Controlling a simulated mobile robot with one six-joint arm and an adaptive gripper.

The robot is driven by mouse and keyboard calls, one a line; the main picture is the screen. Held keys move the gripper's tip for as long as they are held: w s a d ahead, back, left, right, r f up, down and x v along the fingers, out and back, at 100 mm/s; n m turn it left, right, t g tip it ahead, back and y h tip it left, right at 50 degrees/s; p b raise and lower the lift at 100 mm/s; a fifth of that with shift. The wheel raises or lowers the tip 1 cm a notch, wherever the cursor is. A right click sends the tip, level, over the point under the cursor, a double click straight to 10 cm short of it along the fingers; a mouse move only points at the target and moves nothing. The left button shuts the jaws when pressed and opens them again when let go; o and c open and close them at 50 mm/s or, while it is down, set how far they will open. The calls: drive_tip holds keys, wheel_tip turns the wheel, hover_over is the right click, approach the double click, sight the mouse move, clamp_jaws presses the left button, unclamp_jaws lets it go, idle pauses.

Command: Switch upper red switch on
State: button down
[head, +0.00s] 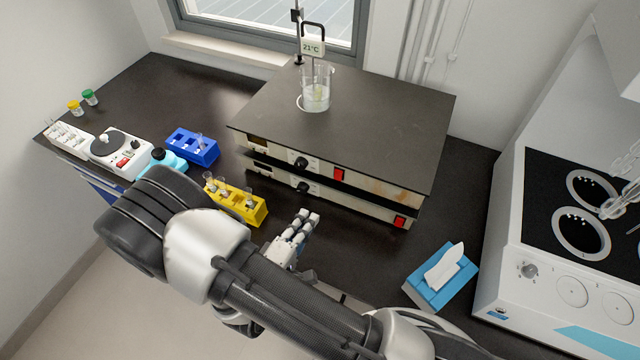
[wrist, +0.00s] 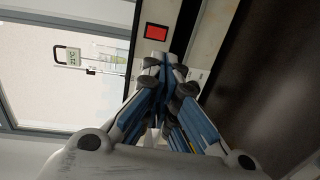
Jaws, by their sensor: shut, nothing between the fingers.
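Two flat black-topped units are stacked on the bench. The upper red switch (head: 338,174) is on the front panel of the upper unit (head: 370,120). The lower red switch (head: 400,221) is at the right end of the lower unit's front. My gripper (head: 308,218) is shut and empty, in front of the stack and left of both switches in the head view. In the wrist view, my gripper's closed fingertips (wrist: 162,62) point at the panel just below a red switch (wrist: 157,32), which looks like the upper one. The on or off state is not readable.
A beaker (head: 316,95) with a 21°C thermometer stands on the upper unit. A yellow tube rack (head: 240,203) is close left of my gripper, with a blue rack (head: 195,148) behind it. A blue tissue box (head: 440,280) is at the right front.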

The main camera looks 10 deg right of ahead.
sight(334, 176)
drive_tip(key=shift+a+f, duration=0.2)
drive_tip(key=b+x, duration=0.1)
drive_tip(key=x, duration=1.3)
drive_tip(key=shift+b, duration=0.3)
drive_tip(key=shift+a, duration=0.1)
drive_tip(key=shift+w, duration=0.15)
